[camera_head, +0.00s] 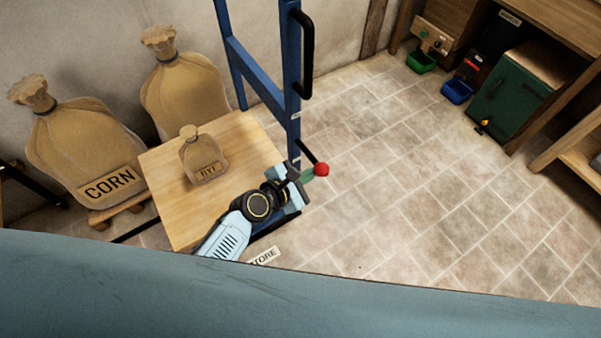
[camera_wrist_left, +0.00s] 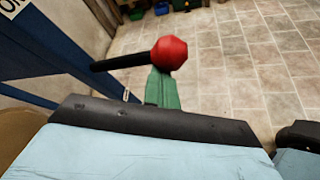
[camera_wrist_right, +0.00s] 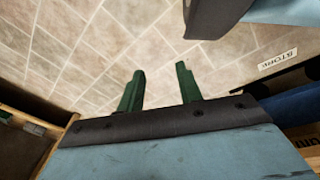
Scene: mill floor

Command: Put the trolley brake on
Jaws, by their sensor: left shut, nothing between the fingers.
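The trolley has a blue upright frame (camera_head: 291,70) with a black handle and a pale wooden deck (camera_head: 163,160). Its brake lever is a black rod with a red ball knob (camera_head: 321,169), sloping down and out from the blue post. The knob also shows large in the left wrist view (camera_wrist_left: 170,54). My left gripper (camera_head: 308,174) is shut, its green fingers (camera_wrist_left: 161,88) right at the knob; I cannot tell whether they touch it. My right gripper (camera_wrist_right: 159,88) shows only in the right wrist view, open and empty above the floor.
A small RYE sack (camera_head: 203,160) stands on the deck. A CORN sack (camera_head: 80,150) and another big sack (camera_head: 185,90) stand behind. A green cabinet (camera_head: 515,95), a blue bin (camera_head: 457,91) and a green bin (camera_head: 421,62) are at the back right. The tiled floor between is clear.

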